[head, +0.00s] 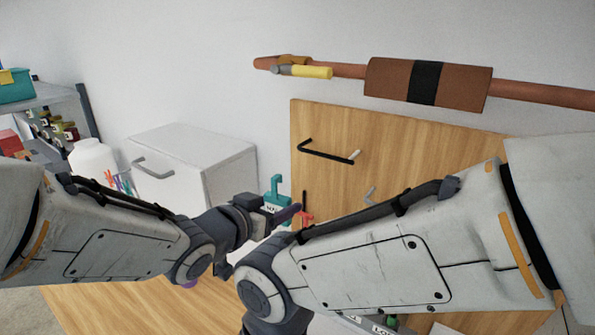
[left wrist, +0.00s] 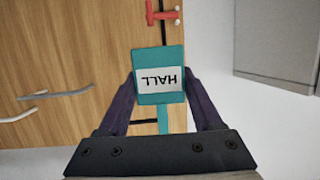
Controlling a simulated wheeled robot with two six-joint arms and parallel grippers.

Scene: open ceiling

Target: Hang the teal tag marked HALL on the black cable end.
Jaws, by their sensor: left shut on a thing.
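The teal tag (head: 277,184) has a hook shape at its top. In the left wrist view the teal tag (left wrist: 158,57) shows a white label reading HALL, upside down. My left gripper (head: 290,212) is shut on the tag, with a dark finger on either side of it in the left wrist view. The tag is in front of the wooden board's left edge. A bent black cable end (head: 325,152) with a pale tip sticks out of the board, up and right of the tag and apart from it. My right gripper is not in view.
A white cabinet (head: 228,165) stands left. My right arm crosses the lower right.

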